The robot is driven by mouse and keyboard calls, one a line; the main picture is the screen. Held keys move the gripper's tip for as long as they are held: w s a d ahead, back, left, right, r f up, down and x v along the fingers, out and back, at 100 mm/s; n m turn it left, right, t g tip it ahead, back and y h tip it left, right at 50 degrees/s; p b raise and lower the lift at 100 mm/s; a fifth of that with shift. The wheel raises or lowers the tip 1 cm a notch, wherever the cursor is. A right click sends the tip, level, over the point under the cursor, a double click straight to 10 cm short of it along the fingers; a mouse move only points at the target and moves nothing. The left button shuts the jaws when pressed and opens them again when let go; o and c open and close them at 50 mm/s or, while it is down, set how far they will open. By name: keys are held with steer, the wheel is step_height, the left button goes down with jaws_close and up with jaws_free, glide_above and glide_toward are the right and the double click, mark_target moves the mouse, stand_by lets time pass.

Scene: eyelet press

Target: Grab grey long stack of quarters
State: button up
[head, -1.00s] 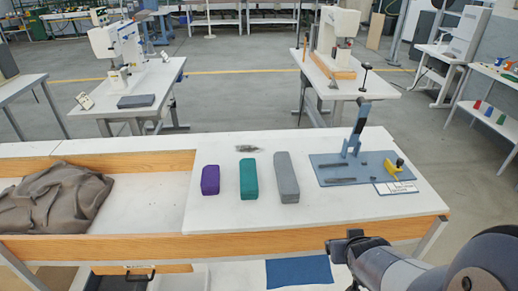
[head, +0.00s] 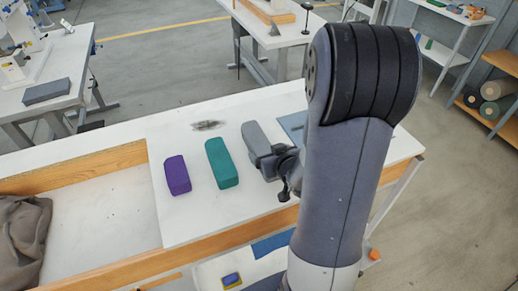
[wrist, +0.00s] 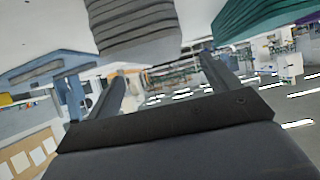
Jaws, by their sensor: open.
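The grey long stack (head: 255,136) lies on the white worktop, right of the teal stack (head: 221,163) and the purple stack (head: 177,174). My gripper (head: 268,160) is at its near end in the head view and hides part of it. In the wrist view, which is upside down, the ridged grey stack (wrist: 135,28) shows at the top, beyond my open gripper (wrist: 160,68). The jaws are apart and empty. I cannot tell whether they touch the stack. The teal stack also shows at the wrist view's upper right (wrist: 262,15).
A blue mat (head: 291,124) lies right of the grey stack, mostly hidden by my arm. A small dark patch (head: 208,125) is behind the stacks. A wooden ledge (head: 85,168) and brown cloth (head: 22,235) are on the left.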

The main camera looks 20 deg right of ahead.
mark_target(262, 146)
steer(key=shift+p+x, duration=0.4)
steer(key=shift+x, duration=2.75)
steer(key=shift+d+r, duration=0.1)
steer(key=c, duration=1.2)
steer(key=shift+c, duration=0.7)
steer(key=shift+r, duration=0.1)
